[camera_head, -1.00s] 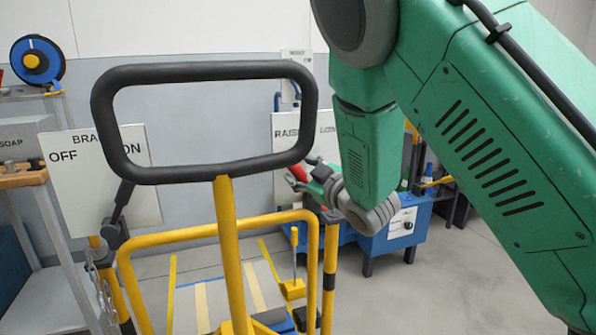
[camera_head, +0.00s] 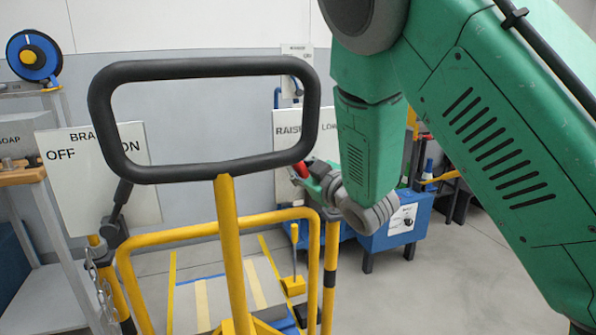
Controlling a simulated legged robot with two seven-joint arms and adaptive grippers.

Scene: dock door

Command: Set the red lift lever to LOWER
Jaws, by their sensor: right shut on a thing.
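Most of the lever is hidden by my right gripper and wrist. The right gripper (camera_head: 304,177) is small in view at the end of my green right arm, and it is shut on the lever. The lever is near the middle of the sign, and I cannot tell its exact setting. My left gripper is out of view.
A yellow cart with a black loop handle (camera_head: 205,68) stands in front. A BRAKE OFF/ON sign (camera_head: 75,170) with a dark lever (camera_head: 120,200) is at left. A blue machine (camera_head: 385,240) stands behind my right arm. Grey floor is free at right.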

